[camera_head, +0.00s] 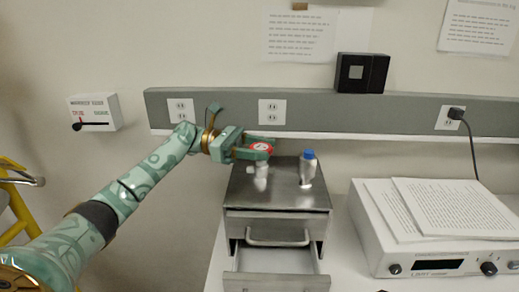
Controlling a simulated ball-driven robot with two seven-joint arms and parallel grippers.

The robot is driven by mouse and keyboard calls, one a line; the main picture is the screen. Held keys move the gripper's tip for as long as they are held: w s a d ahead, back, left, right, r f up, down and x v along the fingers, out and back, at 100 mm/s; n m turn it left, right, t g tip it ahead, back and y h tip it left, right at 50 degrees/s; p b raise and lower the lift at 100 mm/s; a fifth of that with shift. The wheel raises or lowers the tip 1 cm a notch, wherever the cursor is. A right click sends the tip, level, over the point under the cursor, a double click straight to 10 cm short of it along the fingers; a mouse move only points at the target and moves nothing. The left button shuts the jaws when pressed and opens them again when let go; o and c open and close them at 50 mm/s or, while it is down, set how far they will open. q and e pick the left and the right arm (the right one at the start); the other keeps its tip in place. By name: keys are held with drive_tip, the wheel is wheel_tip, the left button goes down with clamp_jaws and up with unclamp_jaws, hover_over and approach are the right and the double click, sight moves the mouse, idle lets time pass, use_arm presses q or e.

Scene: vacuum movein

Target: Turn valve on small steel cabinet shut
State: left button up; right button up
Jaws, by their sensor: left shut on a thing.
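The small steel cabinet (272,200) stands on the white bench, with a lower drawer (275,282) pulled out. On its top are a valve with a red round handle (261,147) on a pale metal body (261,170), and a second fitting with a blue cap (308,155). My left gripper (258,148) comes in from the left, its fingers at the red handle and shut on it. The fingers partly hide the handle's rim. My right gripper is not in view.
A white instrument (440,262) with papers on it stands on the bench to the right. A grey outlet rail (330,112) runs along the wall behind. A white switch box (97,112) is on the wall at left, above a yellow frame (14,205).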

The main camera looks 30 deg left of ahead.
sight(261, 147)
use_arm(q)
drive_tip(key=o, duration=1)
drive_tip(key=shift+w+d, duration=0.1)
drive_tip(key=shift+d, duration=0.05)
drive_tip(key=shift+c, duration=0.2)
drive_tip(key=shift+r, duration=0.3)
drive_tip(key=r+p, duration=0.1)
drive_tip(key=r, duration=0.2)
drive_tip(key=shift+s+r, duration=0.1)
drive_tip(key=shift+s, duration=0.1)
drive_tip(key=s+d+r+p, duration=0.2)
drive_tip(key=s+d+r, duration=0.5)
drive_tip(key=s+r, duration=0.2)
drive_tip(key=s, duration=0.2)
drive_tip(key=shift+s+d, duration=0.15)
drive_tip(key=shift+s, duration=0.15)
